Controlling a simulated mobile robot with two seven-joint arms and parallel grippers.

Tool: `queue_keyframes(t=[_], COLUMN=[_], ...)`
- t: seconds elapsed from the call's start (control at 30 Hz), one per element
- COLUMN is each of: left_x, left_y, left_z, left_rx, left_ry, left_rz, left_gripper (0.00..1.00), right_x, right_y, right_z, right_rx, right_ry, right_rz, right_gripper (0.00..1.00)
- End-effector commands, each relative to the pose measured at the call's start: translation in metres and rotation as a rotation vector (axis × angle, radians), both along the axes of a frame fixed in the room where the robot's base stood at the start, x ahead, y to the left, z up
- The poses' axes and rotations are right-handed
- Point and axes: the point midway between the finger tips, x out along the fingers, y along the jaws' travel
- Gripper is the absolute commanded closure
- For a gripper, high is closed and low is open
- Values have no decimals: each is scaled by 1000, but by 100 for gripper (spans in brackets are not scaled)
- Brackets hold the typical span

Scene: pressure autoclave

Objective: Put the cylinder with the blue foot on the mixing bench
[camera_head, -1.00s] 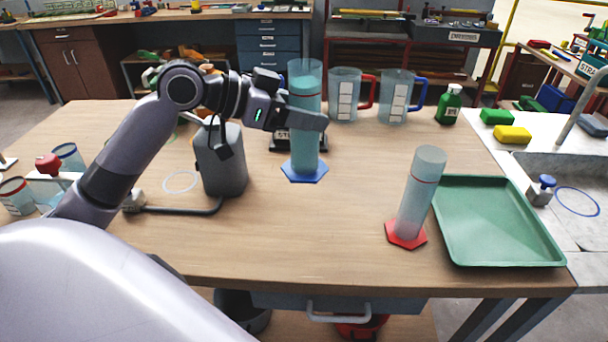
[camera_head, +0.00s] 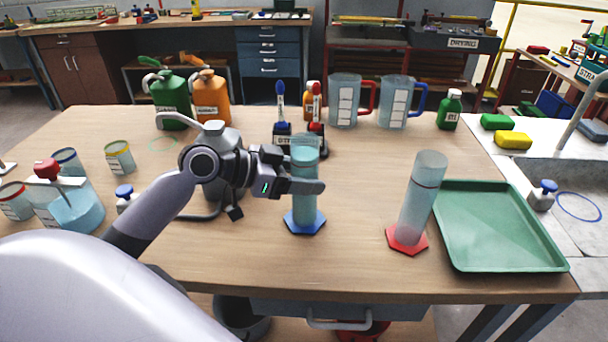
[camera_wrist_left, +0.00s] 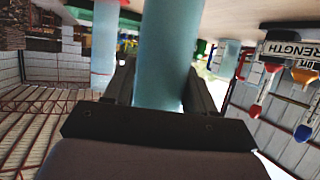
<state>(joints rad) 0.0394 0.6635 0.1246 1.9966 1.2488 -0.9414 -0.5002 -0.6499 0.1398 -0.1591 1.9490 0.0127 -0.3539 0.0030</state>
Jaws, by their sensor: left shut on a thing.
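The clear cylinder with the blue foot (camera_head: 304,212) stands upright at the middle of the wooden bench top (camera_head: 350,265). It holds pale blue liquid. Its foot looks at or very near the wood; I cannot tell if it touches. My left gripper (camera_head: 306,186) is shut around its middle, and the cylinder (camera_wrist_left: 165,50) also shows between the fingers in the left wrist view. A similar cylinder with a red foot (camera_head: 418,200) stands to the right, apart from it. My right gripper is not in view.
A green tray (camera_head: 495,262) lies at the right. A grey can (camera_head: 224,180) stands close left of the held cylinder. Measuring jugs (camera_head: 345,100), a green bottle (camera_head: 449,110) and fuel cans (camera_head: 172,100) stand at the back. The wood between the two cylinders is clear.

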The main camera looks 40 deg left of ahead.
Motion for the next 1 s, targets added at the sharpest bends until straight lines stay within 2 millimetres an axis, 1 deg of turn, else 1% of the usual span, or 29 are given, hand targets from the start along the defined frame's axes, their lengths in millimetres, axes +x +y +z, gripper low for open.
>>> queue_keyframes(t=[0.07, 0.17, 0.2, 0.27, 0.53, 0.67, 0.77, 1.0], left_x=[0, 0, 0, 0, 0, -1, -9, -39], left_y=[0, 0, 0, 0, 0, 1, 8, 29], left_z=[1, -2, -3, -3, -2, 2, 3, 18], left_rx=[-1, -1, 0, 0, 0, 0, 1, 1], left_ry=[-3, -3, 0, 0, 0, 0, 2, 3], left_rz=[1, 1, 0, 0, 0, 0, 2, 1], left_gripper=[100, 100, 38, 19, 19, 19, 19, 19], right_x=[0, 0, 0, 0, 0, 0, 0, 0], right_y=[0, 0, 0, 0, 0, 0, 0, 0], right_z=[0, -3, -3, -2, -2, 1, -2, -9], right_rx=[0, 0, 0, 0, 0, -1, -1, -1], right_ry=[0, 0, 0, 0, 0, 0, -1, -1], right_rz=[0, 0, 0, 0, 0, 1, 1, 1], right_gripper=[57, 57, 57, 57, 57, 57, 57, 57])
